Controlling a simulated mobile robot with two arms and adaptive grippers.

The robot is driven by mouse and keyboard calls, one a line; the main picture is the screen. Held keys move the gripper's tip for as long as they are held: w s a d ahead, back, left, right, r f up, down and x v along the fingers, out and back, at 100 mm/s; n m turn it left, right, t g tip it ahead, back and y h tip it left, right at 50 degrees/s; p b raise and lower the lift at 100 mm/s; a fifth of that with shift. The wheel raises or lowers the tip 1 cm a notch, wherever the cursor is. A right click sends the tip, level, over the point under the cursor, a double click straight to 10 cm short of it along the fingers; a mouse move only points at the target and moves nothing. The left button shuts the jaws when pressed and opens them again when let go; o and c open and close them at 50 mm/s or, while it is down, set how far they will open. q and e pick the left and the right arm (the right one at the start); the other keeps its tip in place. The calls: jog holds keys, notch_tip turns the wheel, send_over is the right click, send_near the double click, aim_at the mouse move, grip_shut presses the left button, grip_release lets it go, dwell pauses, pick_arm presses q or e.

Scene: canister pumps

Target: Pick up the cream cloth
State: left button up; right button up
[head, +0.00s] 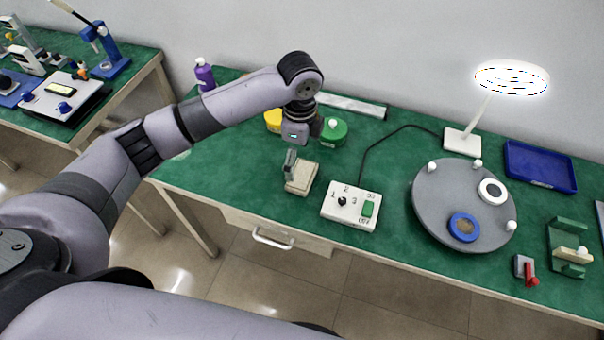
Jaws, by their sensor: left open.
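The cream cloth (301,180) looks like a small, thick folded pad lying on the green bench top, left of the white control box. My left gripper (292,160) reaches in from the left and points down, just above or at the far left edge of the cloth. It is open. The arm and gripper body hide part of the area behind the cloth, and I cannot tell whether a finger touches it. My right gripper is not in view.
A white control box (350,206) with a cable stands right of the cloth. A grey turntable (440,190) and blue tray (541,167) are farther right. The bench's front edge is near the cloth.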

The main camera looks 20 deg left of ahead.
aim_at(302, 174)
pick_arm(q)
notch_tip(302, 174, down, 3)
jog(key=shift+d+r, duration=0.1)
jog(key=f, duration=0.2)
jog(key=f+p, duration=0.1)
jog(key=f, duration=0.1)
jog(key=shift+w, duration=0.25)
jog(key=shift+d+f, duration=0.1)
jog(key=shift+f, duration=0.5)
jog(key=shift+c, duration=0.5)
jog(key=c, duration=0.8)
jog(key=shift+o, duration=0.2)
jog(key=shift+r, duration=0.1)
notch_tip(302, 174, up, 20)
jog(key=b, duration=0.1)
